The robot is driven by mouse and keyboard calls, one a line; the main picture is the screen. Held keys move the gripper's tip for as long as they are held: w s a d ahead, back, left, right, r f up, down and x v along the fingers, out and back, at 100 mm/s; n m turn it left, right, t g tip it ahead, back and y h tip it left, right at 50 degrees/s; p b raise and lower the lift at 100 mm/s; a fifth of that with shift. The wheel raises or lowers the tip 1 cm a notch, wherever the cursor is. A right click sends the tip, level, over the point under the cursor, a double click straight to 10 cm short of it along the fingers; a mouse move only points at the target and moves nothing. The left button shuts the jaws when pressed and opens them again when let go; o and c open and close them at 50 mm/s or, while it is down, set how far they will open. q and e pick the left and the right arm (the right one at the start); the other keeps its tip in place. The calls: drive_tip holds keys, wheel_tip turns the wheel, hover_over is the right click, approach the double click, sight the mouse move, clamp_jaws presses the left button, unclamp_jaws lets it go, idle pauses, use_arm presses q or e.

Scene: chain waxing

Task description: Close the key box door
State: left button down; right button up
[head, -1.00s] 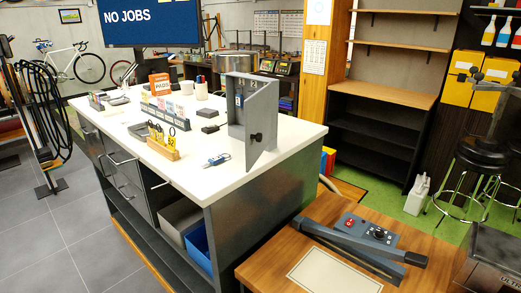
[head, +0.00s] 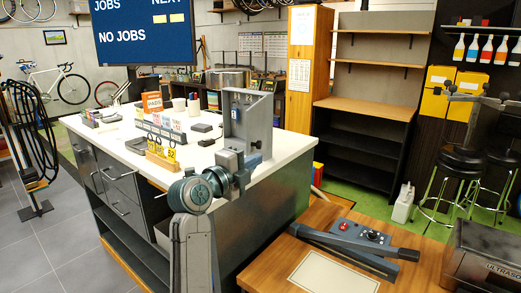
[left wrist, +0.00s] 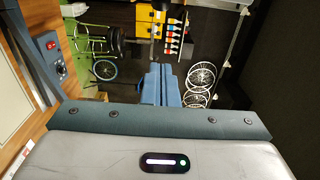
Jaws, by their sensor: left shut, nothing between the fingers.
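The grey key box (head: 232,112) stands upright on the white worktop with its front open. Its door (head: 261,116) stands swung out at the box's right side. Inside, a blue tag shows. My left gripper (head: 254,150) is in front of the door's lower part and covers it, so the door's knob is hidden. I cannot tell whether the gripper touches the door. The gripper is shut and empty; its blue-grey fingers (left wrist: 161,80) also show together in the left wrist view. My right gripper is not in view.
The white worktop (head: 284,152) holds a stand of yellow number tags (head: 161,154), small card boxes and cups left of the key box. A wooden table (head: 262,262) with a sealer-like device (head: 358,240) stands in front to the right.

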use_arm(q)
drive_tip(key=w+d+p, duration=0.1)
drive_tip(key=w+p, duration=0.5)
drive_tip(key=w, duration=0.2)
drive_tip(key=shift+w+d+f, duration=0.15)
drive_tip(key=shift+w+d, duration=0.15)
drive_tip(key=shift+w, duration=0.05)
drive_tip(key=shift+d, duration=0.1)
